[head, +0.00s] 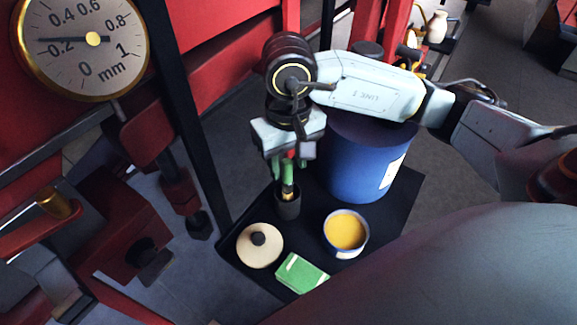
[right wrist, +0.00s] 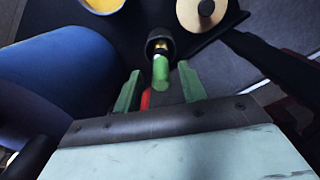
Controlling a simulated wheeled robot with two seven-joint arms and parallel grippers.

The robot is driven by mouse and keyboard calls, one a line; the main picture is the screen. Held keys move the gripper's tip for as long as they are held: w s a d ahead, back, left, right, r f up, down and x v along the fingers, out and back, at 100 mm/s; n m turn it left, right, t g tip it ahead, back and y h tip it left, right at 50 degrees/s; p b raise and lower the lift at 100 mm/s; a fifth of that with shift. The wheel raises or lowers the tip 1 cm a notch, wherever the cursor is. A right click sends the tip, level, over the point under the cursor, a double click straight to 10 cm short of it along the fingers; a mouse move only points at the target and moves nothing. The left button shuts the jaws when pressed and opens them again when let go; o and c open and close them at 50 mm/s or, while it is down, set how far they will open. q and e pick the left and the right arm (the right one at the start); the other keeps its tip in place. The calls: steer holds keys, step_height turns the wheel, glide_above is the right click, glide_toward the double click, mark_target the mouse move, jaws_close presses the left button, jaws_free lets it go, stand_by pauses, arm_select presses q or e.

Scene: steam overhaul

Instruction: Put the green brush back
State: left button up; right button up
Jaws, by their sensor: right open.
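The green brush (right wrist: 161,74) stands in a small dark cup (head: 288,208), with its green handle up and a brass-coloured band at the cup's mouth. The cup also shows in the right wrist view (right wrist: 159,40). My right gripper (head: 283,178) is above the cup, pointing down. Its two green fingers are spread on either side of the handle, with visible gaps in the right wrist view. The brush's lower end is hidden in the cup. My left gripper is not in view.
The cup stands on a black tray (head: 398,222) with a large blue drum (head: 350,170), a tin of yellow stuff (head: 346,230), a round cream lid (head: 260,246) and a green-and-white block (head: 301,273). A dark post (head: 190,125) and a dial gauge (head: 82,45) are at left.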

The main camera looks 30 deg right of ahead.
step_height(320, 180, up, 8)
steer(key=p, duration=0.2)
steer(key=shift+f+p, duration=0.1)
steer(key=shift+p, duration=0.2)
